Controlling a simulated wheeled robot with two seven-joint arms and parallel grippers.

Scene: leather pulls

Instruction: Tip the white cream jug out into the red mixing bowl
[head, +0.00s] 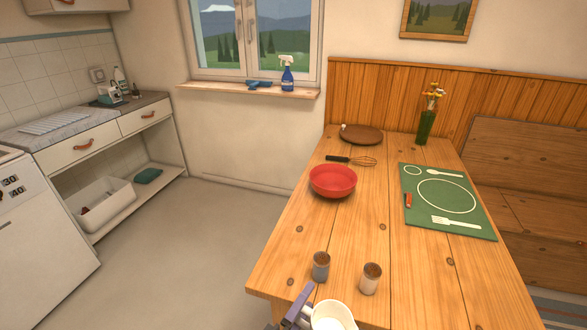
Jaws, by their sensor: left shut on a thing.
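The red mixing bowl (333,181) stands upright on the wooden table, left of its middle. Its inside is only partly visible. The white cream jug (333,317) is at the bottom edge of the head view, cut off by the frame, with its round mouth facing up. My left gripper (302,310) is at the jug's left side and shut on it. The jug is near the table's front end, well short of the bowl. My right gripper is not in view.
A whisk (355,160) and brown plate (362,134) lie behind the bowl. A green placemat (447,202) lies right. A flower vase (426,125) stands behind it.

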